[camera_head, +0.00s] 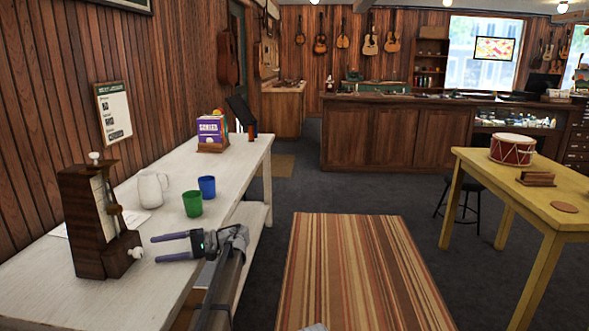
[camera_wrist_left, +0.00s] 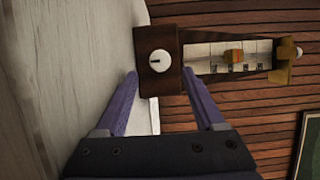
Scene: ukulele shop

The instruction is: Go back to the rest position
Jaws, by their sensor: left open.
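My left gripper (camera_head: 155,249) is open and empty over the near part of the white table, its two purple fingers pointing left. A dark wooden metronome (camera_head: 84,222) stands upright on the table just left of the fingertips, its light side knob towards them. In the left wrist view the open fingers (camera_wrist_left: 160,74) point at the metronome (camera_wrist_left: 174,38), with its round knob just beyond and between the tips. I cannot tell the exact gap. My right gripper is not in view.
The white table (camera_head: 245,163) also holds a white pitcher (camera_head: 153,189), a green cup (camera_head: 192,204), a blue cup (camera_head: 207,186) and a purple box (camera_head: 211,131). A wooden wall is on the left. A striped rug (camera_head: 355,270) lies clear between it and a yellow table (camera_head: 480,162).

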